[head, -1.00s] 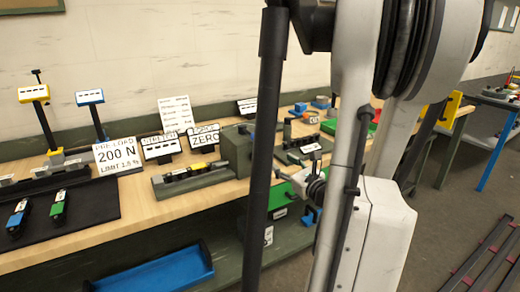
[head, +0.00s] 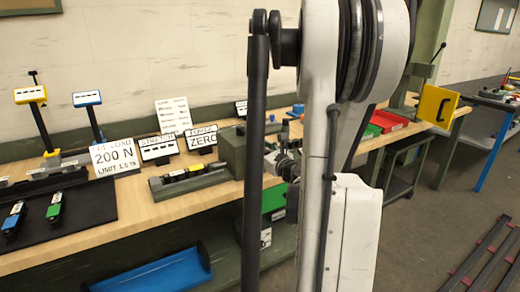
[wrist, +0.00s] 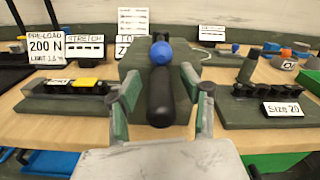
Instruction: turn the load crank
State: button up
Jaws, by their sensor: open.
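In the wrist view a black crank handle (wrist: 160,98) points towards me, with a blue ball (wrist: 161,53) at its far upper end. Behind it stands a dark green housing block (wrist: 186,55), also seen in the head view (head: 231,150). My gripper (wrist: 160,88) is open, with one finger left and one right of the black handle and gaps on both sides; whether the handle lies fully between the fingertips in depth I cannot tell. In the head view my gripper (head: 286,165) is beside the housing, small and partly hidden by my arm.
A "200 N" sign (wrist: 45,47) and a fixture with a yellow block (wrist: 88,82) are left of the housing. A "Size 20" fixture (wrist: 250,105) is close on the right. A blue tray (head: 155,272) sits below the bench.

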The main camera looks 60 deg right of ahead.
grip_shut()
jog(key=shift+d, duration=0.1)
dwell(0.4)
